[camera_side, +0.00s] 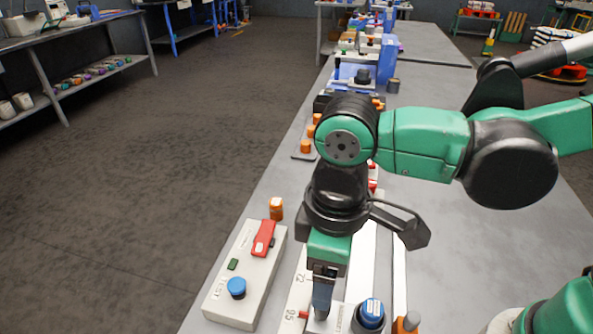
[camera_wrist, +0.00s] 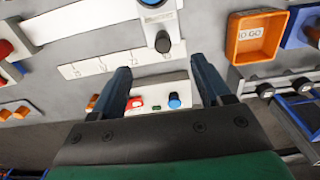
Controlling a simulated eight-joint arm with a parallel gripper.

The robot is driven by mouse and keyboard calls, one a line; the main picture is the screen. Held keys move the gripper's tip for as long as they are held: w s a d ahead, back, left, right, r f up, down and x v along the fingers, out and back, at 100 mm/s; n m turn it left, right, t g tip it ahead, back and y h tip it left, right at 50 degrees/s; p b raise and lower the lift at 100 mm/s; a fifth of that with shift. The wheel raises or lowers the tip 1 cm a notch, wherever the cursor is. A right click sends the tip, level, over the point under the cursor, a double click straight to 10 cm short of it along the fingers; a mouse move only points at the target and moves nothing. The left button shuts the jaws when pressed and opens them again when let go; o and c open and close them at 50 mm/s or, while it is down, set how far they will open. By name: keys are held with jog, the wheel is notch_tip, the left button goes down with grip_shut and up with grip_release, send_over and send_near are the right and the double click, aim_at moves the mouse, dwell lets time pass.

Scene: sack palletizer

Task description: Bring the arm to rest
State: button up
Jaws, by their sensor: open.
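My gripper (camera_side: 322,290) points down over the bench, beside the pale box and above the scale strip. In the wrist view its two dark fingers (camera_wrist: 160,68) stand wide apart with nothing held between them. The pale control box (camera_side: 222,293) has a red rocker (camera_side: 264,238), a small green button (camera_side: 233,264) and a blue knob (camera_side: 236,288). The box also shows between the fingers in the wrist view (camera_wrist: 150,93). In the side view, my gripper hides part of the strip, and I cannot tell whether the fingertips touch anything.
A white scale strip (camera_side: 298,294) and a blue-capped knob (camera_side: 371,313) lie close by. An orange tray (camera_wrist: 257,38) shows in the wrist view. An orange cylinder (camera_side: 276,208) stands behind the box. More fixtures and a blue block (camera_side: 387,60) line the bench. Floor left is clear.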

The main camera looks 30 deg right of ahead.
jog(key=w+d+r+m+t, duration=0.1)
jog(key=w+d+m+t, duration=0.1)
jog(key=d, duration=0.7)
jog(key=w+d+r+m+t, duration=0.1)
jog(key=w+d+m+t, duration=0.2)
jog(key=d, duration=0.6)
jog(key=m+t, duration=0.2)
jog(key=m, duration=0.1)
jog(key=shift+r+m, duration=0.35)
jog(key=shift+m, duration=0.05)
jog(key=shift+w, duration=0.1)
jog(key=shift+c, duration=0.2)
